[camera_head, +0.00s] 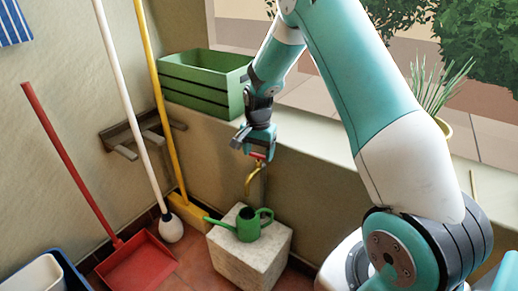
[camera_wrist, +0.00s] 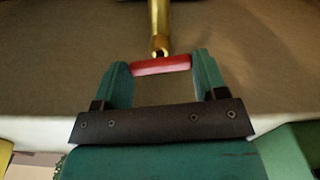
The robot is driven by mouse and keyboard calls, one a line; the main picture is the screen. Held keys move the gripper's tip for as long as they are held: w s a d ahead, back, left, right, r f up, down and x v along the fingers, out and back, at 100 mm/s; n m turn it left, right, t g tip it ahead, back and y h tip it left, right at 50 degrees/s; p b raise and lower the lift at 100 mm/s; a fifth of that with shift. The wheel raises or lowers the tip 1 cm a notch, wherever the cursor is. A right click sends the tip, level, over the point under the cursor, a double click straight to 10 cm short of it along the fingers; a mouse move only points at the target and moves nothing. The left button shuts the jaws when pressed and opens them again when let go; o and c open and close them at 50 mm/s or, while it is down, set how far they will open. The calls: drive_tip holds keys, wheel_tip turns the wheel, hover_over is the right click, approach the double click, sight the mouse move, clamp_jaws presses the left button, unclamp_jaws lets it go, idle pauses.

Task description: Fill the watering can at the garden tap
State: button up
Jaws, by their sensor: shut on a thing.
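The green watering can (camera_head: 248,225) stands upright on a pale stone block (camera_head: 240,258), with its spout pointing left. The brass tap (camera_head: 250,184) comes from the wall just above the can, and its outlet hangs over it. The tap's red handle (camera_wrist: 160,65) lies between the two teal fingers of my gripper (camera_wrist: 163,72), which is shut on it. In the head view my gripper (camera_head: 259,153) reaches down to the tap from above. The brass tap body (camera_wrist: 159,25) shows beyond the handle in the wrist view. I see no water stream.
A green planter box (camera_head: 203,98) sits on the ledge, with a potted plant (camera_head: 440,100) farther right. A blue bin (camera_head: 70,272) is at lower left.

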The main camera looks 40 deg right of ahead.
sight(258, 155)
drive_tip(key=shift+r+m+p, duration=0.2)
drive_tip(key=shift+m+p, duration=0.45)
drive_tip(key=shift+m, duration=0.15)
drive_tip(key=shift+w+f, duration=0.1)
drive_tip(key=shift+f, duration=0.1)
drive_tip(key=o, duration=0.9)
drive_tip(key=shift+o, duration=0.2)
wheel_tip(258, 155, up, 18)
drive_tip(key=p, duration=0.4)
drive_tip(key=shift+f, duration=0.25)
drive_tip(key=shift+a, duration=0.1)
